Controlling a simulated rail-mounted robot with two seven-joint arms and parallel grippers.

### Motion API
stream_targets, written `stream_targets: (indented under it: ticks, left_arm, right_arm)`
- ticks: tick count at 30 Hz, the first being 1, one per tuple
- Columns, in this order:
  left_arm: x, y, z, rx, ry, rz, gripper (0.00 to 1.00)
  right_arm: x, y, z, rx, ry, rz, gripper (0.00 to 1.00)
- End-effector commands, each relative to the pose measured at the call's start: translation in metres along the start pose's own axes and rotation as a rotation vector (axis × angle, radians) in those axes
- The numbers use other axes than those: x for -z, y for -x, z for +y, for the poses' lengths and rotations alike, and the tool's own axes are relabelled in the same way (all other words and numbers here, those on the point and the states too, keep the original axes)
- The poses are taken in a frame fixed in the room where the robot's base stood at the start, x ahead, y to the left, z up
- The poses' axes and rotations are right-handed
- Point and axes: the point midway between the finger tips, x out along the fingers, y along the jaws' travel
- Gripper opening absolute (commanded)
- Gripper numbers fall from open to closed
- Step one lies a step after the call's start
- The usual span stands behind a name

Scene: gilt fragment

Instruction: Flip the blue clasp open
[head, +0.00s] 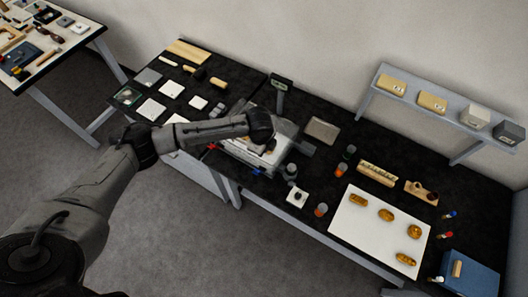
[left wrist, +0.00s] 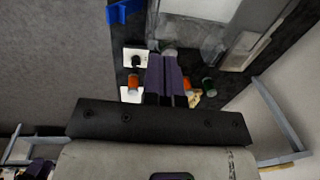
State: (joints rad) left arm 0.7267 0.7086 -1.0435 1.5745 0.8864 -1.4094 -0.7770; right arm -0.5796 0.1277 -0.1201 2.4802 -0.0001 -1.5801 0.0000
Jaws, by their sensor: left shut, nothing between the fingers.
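The blue clasp (head: 256,171) is a small blue piece at the front edge of a clear-walled case (head: 238,155) on the black bench. In the left wrist view the blue clasp (left wrist: 123,12) shows at the top, left of the case (left wrist: 190,38). Whether it is open or shut is too small to tell. A red clasp (head: 212,147) is on the case's left side. My left gripper (left wrist: 168,52) is shut and empty, its dark fingers together, right of and below the blue clasp in that view and apart from it. In the head view my arm hides part of the case.
White tiles (head: 151,109) and tools lie left. A grey shelf (head: 440,104) stands at the back right.

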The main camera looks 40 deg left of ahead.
Motion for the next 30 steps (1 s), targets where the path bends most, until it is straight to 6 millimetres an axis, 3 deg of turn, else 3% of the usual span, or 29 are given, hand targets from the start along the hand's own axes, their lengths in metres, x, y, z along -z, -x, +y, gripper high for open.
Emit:
stream_targets:
  ticks: [4, 10, 30]
  left_arm:
    - [0.0, 0.019, 0.003, 0.001, -0.002, 0.0, 0.0]
    - [0.0, 0.033, 0.004, 0.0, 0.0, 0.0, 0.0]
    - [0.0, 0.036, 0.005, -0.001, 0.0, 0.0, 0.0]
  right_arm:
    - [-0.001, -0.003, -0.001, 0.002, -0.002, 0.0, 0.43]
    - [-0.001, -0.004, -0.002, 0.006, -0.007, 0.001, 0.43]
    - [-0.001, -0.004, -0.003, 0.007, -0.008, 0.0, 0.43]
